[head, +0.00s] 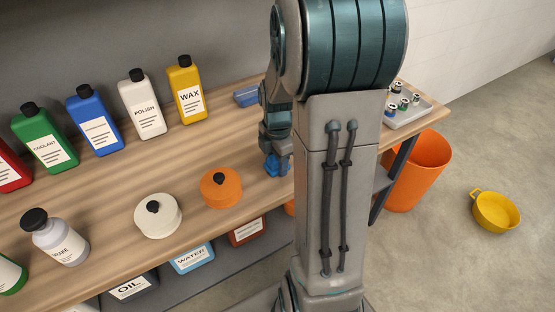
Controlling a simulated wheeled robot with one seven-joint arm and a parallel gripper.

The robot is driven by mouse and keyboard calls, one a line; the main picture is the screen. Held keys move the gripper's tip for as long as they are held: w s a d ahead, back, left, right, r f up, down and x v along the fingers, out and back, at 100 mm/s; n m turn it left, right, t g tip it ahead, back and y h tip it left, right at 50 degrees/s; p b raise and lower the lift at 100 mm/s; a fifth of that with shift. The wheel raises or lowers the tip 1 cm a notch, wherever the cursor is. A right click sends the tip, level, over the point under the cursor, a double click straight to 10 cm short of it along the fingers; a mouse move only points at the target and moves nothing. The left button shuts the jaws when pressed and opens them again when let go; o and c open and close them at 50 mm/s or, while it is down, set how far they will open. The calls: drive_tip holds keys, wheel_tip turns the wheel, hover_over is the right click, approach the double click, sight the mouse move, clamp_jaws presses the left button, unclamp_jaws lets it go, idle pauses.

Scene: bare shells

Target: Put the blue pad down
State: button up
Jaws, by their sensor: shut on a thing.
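My gripper (277,152) points down over the wooden workbench, at its front edge side, to the right of the orange round pad. It is shut on the blue pad (272,166), of which only a small bright blue part shows below the fingers. My arm hides much of the pad and the bench behind it. I cannot tell whether the pad touches the bench top (105,187).
A white round pad (158,217) and an orange one (221,189) lie left of my gripper. Several bottles, including yellow wax (187,92), line the back. A blue box (247,96) lies behind; a tray (421,112) is at right. Bare wood lies between the pads and bottles.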

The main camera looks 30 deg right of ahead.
drive_tip(key=shift+s+f, duration=0.1)
drive_tip(key=shift+f, duration=0.2)
drive_tip(key=o, duration=1)
drive_tip(key=shift+s+f, duration=0.1)
drive_tip(key=shift+f, duration=0.05)
drive_tip(key=shift+r+p, duration=0.35)
drive_tip(key=shift+r, duration=0.25)
wheel_tip(320, 180, up, 11)
drive_tip(key=s+a+m+t, duration=0.1)
drive_tip(key=s+a+m, duration=0.3)
drive_tip(key=m, duration=0.2)
drive_tip(key=s+a+m+t, duration=0.1)
drive_tip(key=s+a+m, duration=0.3)
drive_tip(key=m, duration=0.2)
drive_tip(key=s+a+r+m+t, duration=0.1)
drive_tip(key=s+a+m, duration=0.3)
drive_tip(key=m, duration=0.2)
